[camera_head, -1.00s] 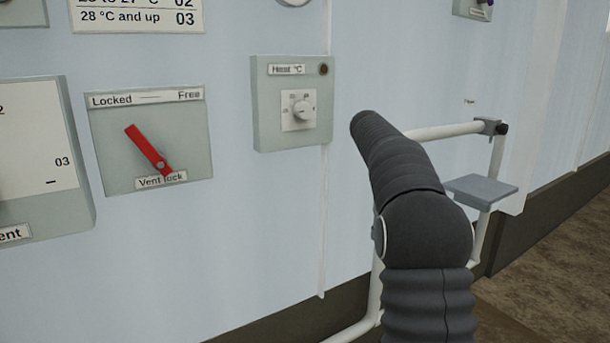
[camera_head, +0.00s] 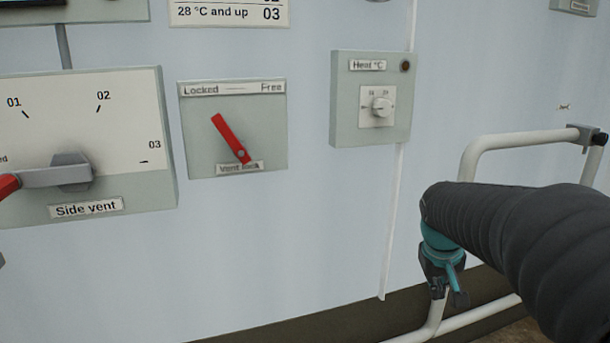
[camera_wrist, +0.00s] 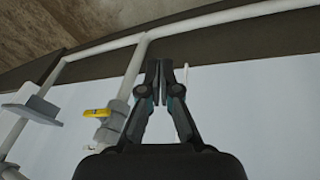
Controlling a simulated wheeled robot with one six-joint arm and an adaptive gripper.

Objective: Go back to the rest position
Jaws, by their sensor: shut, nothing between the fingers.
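My gripper (camera_head: 447,290) hangs fingers down at the end of my dark arm, at the lower right of the head view. It is in front of the wall, below and right of the heat dial box. In the wrist view my gripper (camera_wrist: 160,70) has its fingers close together, with nothing seen between them. The fingers overlap a white pipe and the wall behind in that picture; I cannot tell the exact gap to them.
The side vent lever (camera_head: 60,175), the red vent lock lever (camera_head: 230,138) and the heat dial (camera_head: 381,107) are on the wall. A white pipe rail (camera_head: 520,140) is at right. The wrist view shows a yellow valve handle (camera_wrist: 97,113) and a grey shelf (camera_wrist: 33,106).

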